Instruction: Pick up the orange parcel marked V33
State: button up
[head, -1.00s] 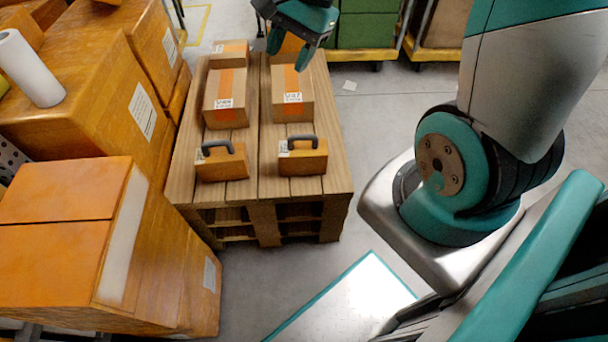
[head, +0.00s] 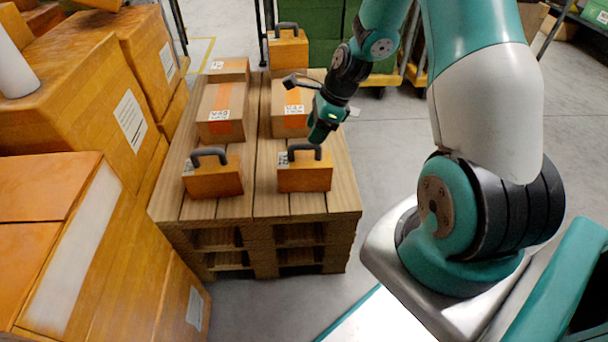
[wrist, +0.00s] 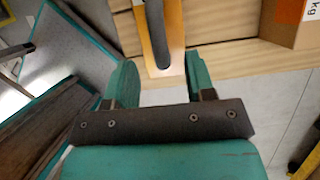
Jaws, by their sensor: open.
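Orange parcels with dark grey handles stand on a wooden pallet (head: 255,208): one front left (head: 213,178), one front right (head: 304,176), one at the back right (head: 287,50). Their white labels are too small to read, so I cannot tell which is V33. My gripper (head: 324,128) is open and empty, just above and right of the front right parcel. In the wrist view an orange parcel (wrist: 176,32) with its handle (wrist: 156,25) lies beyond and between the spread fingertips of my gripper (wrist: 160,70). The jaws are not closed on it.
Taped cardboard boxes stand behind the front parcels, one left (head: 221,105) and one right (head: 287,118), partly behind my arm. Large orange-brown cartons (head: 75,90) crowd the left side. Grey floor (head: 400,135) is open right of the pallet.

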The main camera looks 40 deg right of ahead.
aim_at(304, 146)
jog(key=shift+a+b+x, duration=0.1)
jog(key=shift+b+x, duration=0.45)
jog(key=shift+x, duration=1.05)
jog(key=shift+a+b+x, duration=0.15)
jog(key=shift+b+x, duration=0.4)
jog(key=shift+x, duration=1)
jog(key=shift+r, duration=0.1)
grip_shut()
